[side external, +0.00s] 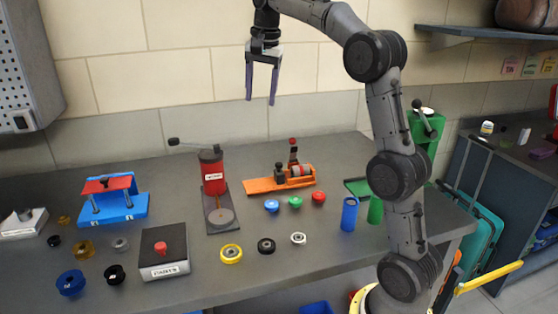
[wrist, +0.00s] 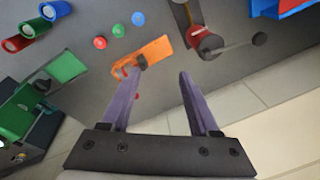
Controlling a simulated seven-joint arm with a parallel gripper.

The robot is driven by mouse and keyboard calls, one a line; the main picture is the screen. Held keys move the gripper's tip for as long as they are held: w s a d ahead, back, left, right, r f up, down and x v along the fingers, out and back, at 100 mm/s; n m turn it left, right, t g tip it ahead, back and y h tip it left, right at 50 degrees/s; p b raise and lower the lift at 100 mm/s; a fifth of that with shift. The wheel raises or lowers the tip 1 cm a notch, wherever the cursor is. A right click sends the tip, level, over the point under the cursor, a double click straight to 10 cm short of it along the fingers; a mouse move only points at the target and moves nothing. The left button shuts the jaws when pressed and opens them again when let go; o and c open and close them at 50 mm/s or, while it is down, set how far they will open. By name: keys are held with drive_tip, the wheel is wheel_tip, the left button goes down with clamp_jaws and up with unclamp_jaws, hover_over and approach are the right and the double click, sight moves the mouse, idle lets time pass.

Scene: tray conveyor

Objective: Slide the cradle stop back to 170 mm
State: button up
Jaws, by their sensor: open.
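The orange cradle (side external: 256,186) lies on the grey bench, right of the red press. A small dark block (side external: 280,174) stands on it near the middle, looking like the stop. A red and grey cylinder (side external: 302,171) lies at its right, with a red-topped upright piece (side external: 293,151) behind. I cannot read any scale. My gripper (side external: 260,102) is open and empty, high above the bench and the cradle. In the wrist view, the cradle (wrist: 158,49) shows beyond the open fingers (wrist: 158,71); the left finger hides part of it.
The red press (side external: 212,172) with its lever stands left of the cradle. Blue, green and red caps (side external: 295,202) lie in front. Blue (side external: 349,215) and green cups stand at front right. A blue fixture (side external: 122,208) is far left. The air around my gripper is clear.

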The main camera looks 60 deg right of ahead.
drive_tip(key=w+d+f+m+g, duration=0.1)
drive_tip(key=w+d+f+m, duration=0.15)
drive_tip(key=d+f, duration=0.65)
hover_over(279, 163)
wheel_tip(279, 163, down, 3)
drive_tip(key=shift+g+y, duration=0.4)
drive_tip(key=f, duration=1.3)
drive_tip(key=shift+s+a+f, duration=0.1)
drive_tip(key=shift+a+f, duration=0.1)
drive_tip(key=shift+f, duration=0.2)
clamp_jaws()
drive_tip(key=shift+r, duration=0.1)
